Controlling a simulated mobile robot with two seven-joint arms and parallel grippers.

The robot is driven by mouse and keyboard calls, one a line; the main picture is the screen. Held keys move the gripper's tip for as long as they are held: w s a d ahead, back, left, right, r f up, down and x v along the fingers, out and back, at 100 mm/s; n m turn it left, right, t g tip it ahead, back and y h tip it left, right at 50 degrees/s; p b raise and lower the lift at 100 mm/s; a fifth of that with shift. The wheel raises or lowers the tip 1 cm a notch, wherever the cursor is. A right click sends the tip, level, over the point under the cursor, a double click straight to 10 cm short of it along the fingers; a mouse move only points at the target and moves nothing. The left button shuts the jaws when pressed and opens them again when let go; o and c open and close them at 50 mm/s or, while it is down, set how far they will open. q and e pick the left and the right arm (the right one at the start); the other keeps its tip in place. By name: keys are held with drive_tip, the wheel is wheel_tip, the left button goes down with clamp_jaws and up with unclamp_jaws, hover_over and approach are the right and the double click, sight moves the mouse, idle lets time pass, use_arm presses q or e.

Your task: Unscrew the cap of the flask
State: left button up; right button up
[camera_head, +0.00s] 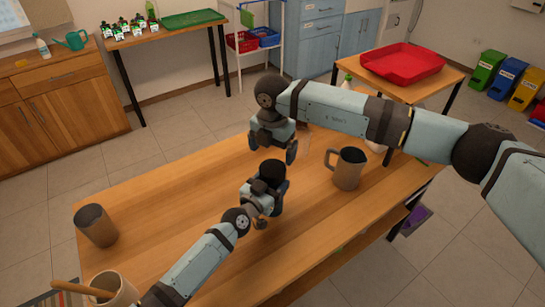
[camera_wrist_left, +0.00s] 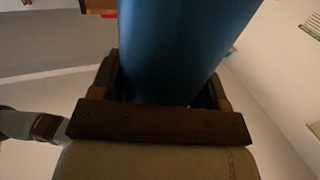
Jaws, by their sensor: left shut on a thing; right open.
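The blue flask (camera_wrist_left: 180,50) fills the middle of the left wrist view, between my left gripper's fingers. In the head view my left gripper (camera_head: 268,192) is shut on the flask (camera_head: 282,198) over the table. The flask looks roughly upright, and its dark cap (camera_head: 271,169) is on top. My left gripper and wrist hide much of its body. My right gripper (camera_head: 290,150) is open and empty, pointing down just behind and to the right of the cap, apart from it. Its fingers are partly hidden by its own wrist.
On the wooden table (camera_head: 170,190) are a grey-brown mug (camera_head: 347,168) to the right, a brown cup (camera_head: 96,226) at the left and a container (camera_head: 112,288) with a wooden stick at the front left. A red tray (camera_head: 403,63) is on another table behind.

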sight(273, 167)
drive_tip(key=shift+r+m, duration=0.15)
drive_tip(key=shift+m, duration=0.15)
drive_tip(key=shift+f, duration=3.8)
drive_tip(key=c, duration=0.9)
drive_tip(key=n, duration=0.6)
drive_tip(key=shift+n, duration=0.3)
drive_tip(key=o, duration=1)
drive_tip(key=shift+c, duration=0.2)
